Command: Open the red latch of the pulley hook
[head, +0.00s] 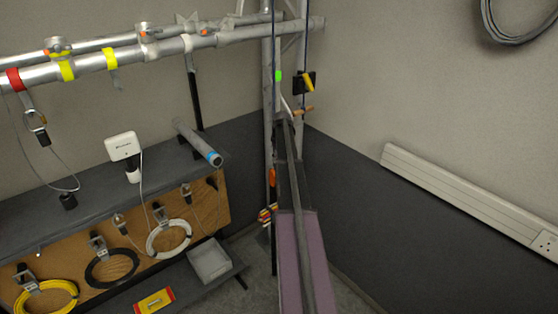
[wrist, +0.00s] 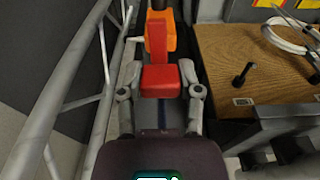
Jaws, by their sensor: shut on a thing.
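The red latch (wrist: 160,81) sits between the two fingers of my gripper (wrist: 160,86) in the wrist view, and the gripper is shut on it. A narrower red part runs from it up against the orange body of the pulley hook (wrist: 167,29). A small orange part, which looks like the hook (head: 271,175), shows beside the dark arm in the head view. My gripper cannot be made out in the head view. I cannot tell how far the latch is swung.
Truss tubes (wrist: 45,120) run close along the left in the wrist view. A brown board (wrist: 285,70) with a black peg (wrist: 243,74) and white cable (wrist: 285,35) stands at the right. A shelf (head: 60,205) and a grey tray (head: 209,261) lie left of the arm in the head view.

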